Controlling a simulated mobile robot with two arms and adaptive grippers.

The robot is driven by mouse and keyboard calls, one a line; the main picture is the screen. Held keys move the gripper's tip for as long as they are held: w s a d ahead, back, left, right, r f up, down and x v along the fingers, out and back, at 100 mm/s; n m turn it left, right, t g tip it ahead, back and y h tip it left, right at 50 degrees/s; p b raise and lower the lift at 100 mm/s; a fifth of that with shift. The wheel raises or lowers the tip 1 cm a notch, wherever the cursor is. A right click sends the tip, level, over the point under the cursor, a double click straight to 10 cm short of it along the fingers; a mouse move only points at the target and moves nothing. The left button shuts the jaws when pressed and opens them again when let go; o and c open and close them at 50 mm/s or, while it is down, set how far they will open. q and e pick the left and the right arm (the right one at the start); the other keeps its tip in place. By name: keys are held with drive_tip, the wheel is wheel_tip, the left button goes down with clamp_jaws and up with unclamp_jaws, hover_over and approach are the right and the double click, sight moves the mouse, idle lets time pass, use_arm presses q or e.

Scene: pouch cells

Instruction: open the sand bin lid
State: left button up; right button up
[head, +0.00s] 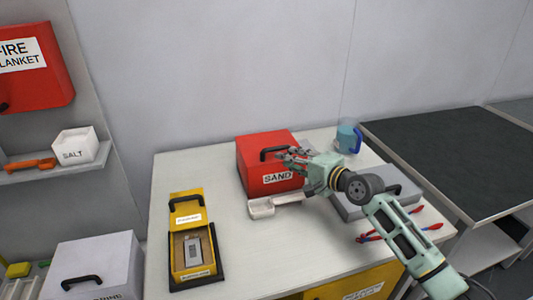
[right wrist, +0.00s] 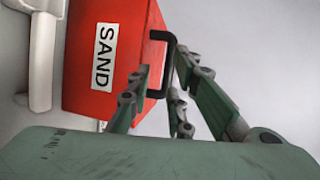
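The red sand bin (head: 262,176) stands on the white table with its lid (head: 268,146) closed. The black handle (head: 272,153) sits on the lid and shows more closely in the right wrist view (right wrist: 170,62). My right gripper (head: 287,157) is at the handle, reaching in from the right. In the right wrist view its fingers (right wrist: 163,72) are spread, with part of the handle between their tips. Whether they touch the handle cannot be told. My left gripper is not in view.
A white scoop (head: 272,206) lies in front of the bin. A yellow box (head: 189,240) with a pouch cell stands at the front left. A grey case (head: 368,200) and red pliers (head: 404,228) lie right, and a blue jug (head: 347,138) stands behind.

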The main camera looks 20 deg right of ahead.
sight(276, 149)
drive_tip(key=shift+w+d+r+m, duration=0.1)
drive_tip(key=shift+w+r+m, duration=0.2)
drive_tip(key=shift+w+r, duration=0.35)
drive_tip(key=x, duration=0.3)
drive_tip(key=shift+w, duration=0.15)
drive_tip(key=x, duration=0.2)
drive_tip(key=shift+w+f, duration=0.2)
drive_tip(key=shift+w+a, duration=0.2)
drive_tip(key=shift+a, duration=0.05)
drive_tip(key=shift+w, duration=0.15)
clamp_jaws()
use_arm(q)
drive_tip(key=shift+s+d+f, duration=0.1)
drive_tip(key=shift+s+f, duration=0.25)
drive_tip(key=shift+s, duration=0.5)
use_arm(e)
drive_tip(key=shift+f, duration=0.1)
